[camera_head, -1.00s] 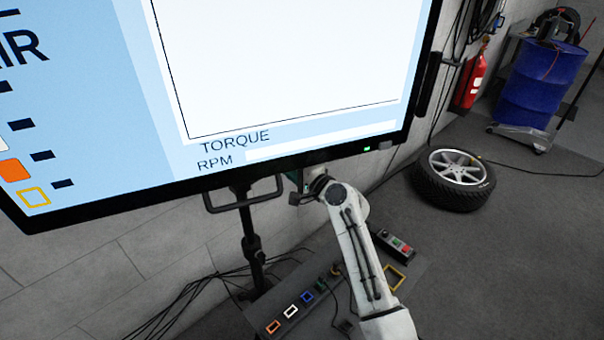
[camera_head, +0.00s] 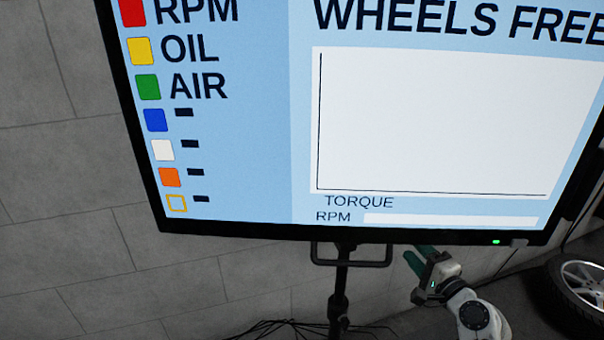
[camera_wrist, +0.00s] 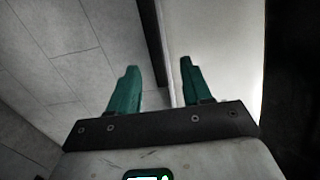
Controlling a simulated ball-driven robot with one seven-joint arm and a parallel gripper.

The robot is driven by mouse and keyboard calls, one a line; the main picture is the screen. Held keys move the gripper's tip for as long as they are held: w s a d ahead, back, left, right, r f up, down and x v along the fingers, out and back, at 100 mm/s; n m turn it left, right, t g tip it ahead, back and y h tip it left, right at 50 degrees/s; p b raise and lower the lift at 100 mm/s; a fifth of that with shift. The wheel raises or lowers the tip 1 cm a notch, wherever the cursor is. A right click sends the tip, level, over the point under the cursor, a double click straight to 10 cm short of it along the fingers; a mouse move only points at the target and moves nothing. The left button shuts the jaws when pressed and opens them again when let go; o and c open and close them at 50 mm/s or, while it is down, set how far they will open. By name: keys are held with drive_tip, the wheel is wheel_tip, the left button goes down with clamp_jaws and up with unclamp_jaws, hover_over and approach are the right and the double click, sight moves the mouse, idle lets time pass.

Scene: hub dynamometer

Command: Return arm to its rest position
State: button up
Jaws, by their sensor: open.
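My gripper (camera_head: 420,258) shows at the lower right of the head view, just below the monitor's lower edge. Its green fingers point up and to the left. In the wrist view my gripper (camera_wrist: 157,88) has its two green fingers well apart, with nothing between them. Part of my white arm shows below it, and the rest is cut off by the bottom of the picture.
A large monitor (camera_head: 300,150) on a dark stand (camera_head: 340,300) fills much of the head view, close to my gripper. A wheel (camera_head: 580,290) lies at the right edge. Dark cables (camera_head: 290,328) lie at the bottom. A grey block wall (camera_head: 60,200) stands behind.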

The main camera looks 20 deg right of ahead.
drive_tip(key=s+a+f+n+g+y, duration=0.3)
drive_tip(key=s+a+f+n+g, duration=0.6)
drive_tip(key=s+a+f, duration=0.35)
drive_tip(key=s+a+f+n+g+h, duration=0.1)
drive_tip(key=s+n+g, duration=0.3)
drive_tip(key=s, duration=0.7)
drive_tip(key=s+a+f+n+g+h, duration=0.1)
drive_tip(key=s+a+f+n+g, duration=0.1)
drive_tip(key=s, duration=0.9)
drive_tip(key=f+n+g, duration=0.1)
drive_tip(key=n+g, duration=0.1)
drive_tip(key=shift+s+a+f+n+h, duration=0.2)
drive_tip(key=shift+f+n+h, duration=0.1)
drive_tip(key=shift+h, duration=0.1)
